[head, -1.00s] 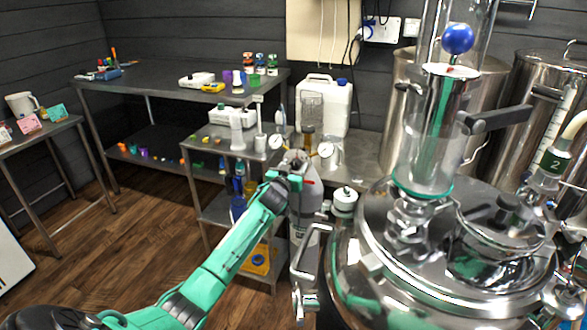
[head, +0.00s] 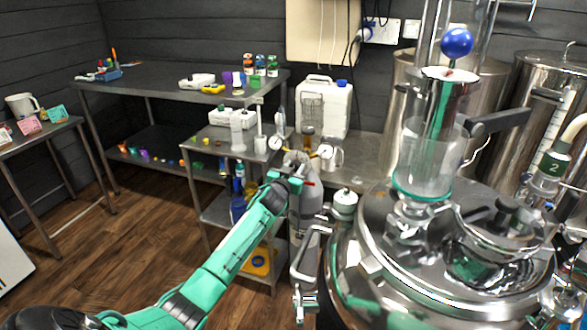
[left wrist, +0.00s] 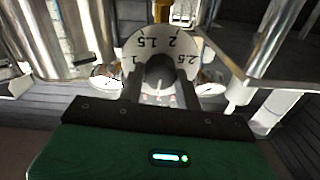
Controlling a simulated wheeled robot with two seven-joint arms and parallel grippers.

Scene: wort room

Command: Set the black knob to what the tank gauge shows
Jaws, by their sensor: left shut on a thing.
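In the left wrist view a black knob (left wrist: 160,71) sits in front of a pale round dial (left wrist: 146,43) marked 1, 1.5, 2 and 2.5. My left gripper (left wrist: 160,88) is shut on the knob, a dark finger on each side. In the head view the left gripper (head: 297,168) is at the top of a grey gas cylinder (head: 308,210) and hides the knob. Two small white round gauges, a left one (head: 275,142) and a right one (head: 326,150), flank the gripper. Their readings are too small to tell. My right gripper is not in view.
A large steel vessel (head: 350,265) with a glass column stands close on the right. A steel cart (head: 215,180) and a white canister (head: 341,105) stand around the cylinder. A long steel bench (head: 150,90) is behind. Wooden floor is clear at left.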

